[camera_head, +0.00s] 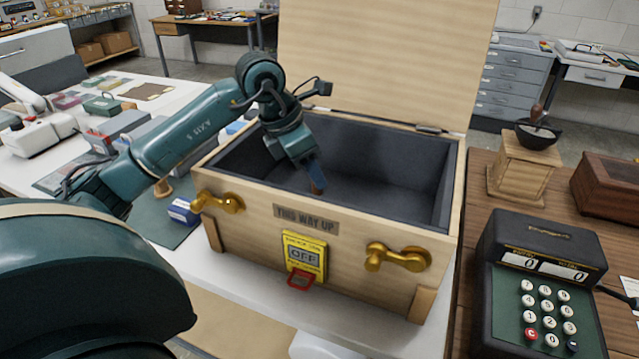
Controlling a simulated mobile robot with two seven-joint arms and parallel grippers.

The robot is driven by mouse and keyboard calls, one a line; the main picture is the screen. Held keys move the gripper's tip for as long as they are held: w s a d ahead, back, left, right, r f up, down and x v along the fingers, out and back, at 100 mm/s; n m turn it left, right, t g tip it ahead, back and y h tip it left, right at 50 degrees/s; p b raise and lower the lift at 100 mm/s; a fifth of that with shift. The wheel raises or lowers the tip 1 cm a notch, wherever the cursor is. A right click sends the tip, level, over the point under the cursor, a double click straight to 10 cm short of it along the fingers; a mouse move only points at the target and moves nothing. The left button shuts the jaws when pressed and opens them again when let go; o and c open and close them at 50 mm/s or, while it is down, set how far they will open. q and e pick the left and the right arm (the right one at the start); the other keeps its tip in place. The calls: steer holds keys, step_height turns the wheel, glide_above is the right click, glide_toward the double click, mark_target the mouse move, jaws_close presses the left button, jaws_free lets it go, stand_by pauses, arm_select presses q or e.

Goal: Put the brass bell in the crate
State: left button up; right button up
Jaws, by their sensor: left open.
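The crate (262,222) is a pale wooden box in the middle of the head view, with its lid (385,60) standing open behind it and a dark grey lining inside. Its front bears a "THIS WAY UP" label and two brass latches. My left gripper (316,182) reaches down inside the crate, over its left half, and is open. A small brown patch shows at its fingertips; I cannot tell whether it is part of a finger or of something else. I cannot make out the brass bell. My right gripper is not in view.
A yellow "OFF" tag (304,256) hangs on the crate's front. A dark keypad machine (540,285) and a wooden coffee grinder (524,168) stand on the brown table to the right. A blue-and-white box (183,211) lies on the green mat (182,234) left of the crate.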

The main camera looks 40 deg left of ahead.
arm_select(q)
steer(key=v, duration=0.6)
steer(key=shift+r, duration=0.35)
steer(key=shift+s, duration=0.1)
